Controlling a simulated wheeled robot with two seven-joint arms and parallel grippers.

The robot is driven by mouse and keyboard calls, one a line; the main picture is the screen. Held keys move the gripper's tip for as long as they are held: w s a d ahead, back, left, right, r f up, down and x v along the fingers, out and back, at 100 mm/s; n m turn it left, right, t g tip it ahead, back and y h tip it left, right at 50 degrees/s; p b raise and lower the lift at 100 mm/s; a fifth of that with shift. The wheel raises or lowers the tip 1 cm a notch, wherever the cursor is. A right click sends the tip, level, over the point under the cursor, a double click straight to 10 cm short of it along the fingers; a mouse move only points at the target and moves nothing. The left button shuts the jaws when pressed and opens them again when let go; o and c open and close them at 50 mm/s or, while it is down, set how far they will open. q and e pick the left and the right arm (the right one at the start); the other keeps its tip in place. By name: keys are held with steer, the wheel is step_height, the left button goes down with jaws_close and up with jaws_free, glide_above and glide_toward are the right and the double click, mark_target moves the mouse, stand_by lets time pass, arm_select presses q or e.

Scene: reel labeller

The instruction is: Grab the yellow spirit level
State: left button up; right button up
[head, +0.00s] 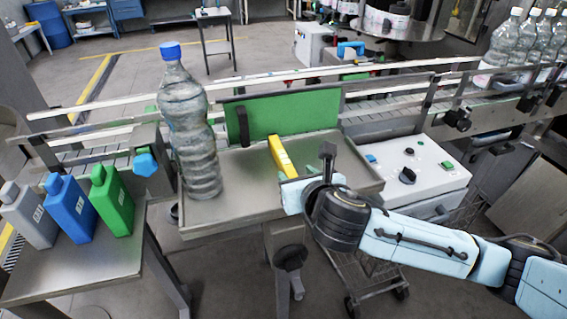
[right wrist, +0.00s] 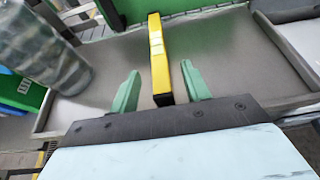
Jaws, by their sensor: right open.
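The yellow spirit level (head: 282,157) lies on a grey metal tray (head: 225,219) in front of a green panel. In the right wrist view the spirit level (right wrist: 158,58) points away from me, with its near end between the fingers. My right gripper (head: 294,179) reaches in from the right at the level's near end. In the right wrist view my right gripper (right wrist: 160,88) is open, with one green finger on each side of the level and a gap to the left one. My left gripper is not in view.
A large clear bottle with a blue cap (head: 187,125) stands on the tray's left side. Grey, blue and green bottles (head: 112,201) stand on a side table at left. A conveyor with rails runs behind the tray. A control box (head: 420,170) is at right.

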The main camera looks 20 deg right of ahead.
mark_target(291, 172)
steer(key=shift+f+x, duration=0.1)
steer(key=shift+x, duration=1.25)
steer(key=shift+f+x, duration=0.15)
steer(key=shift+x, duration=1.2)
steer(key=shift+s+a, duration=0.1)
steer(key=shift+a, duration=0.05)
jaws_close()
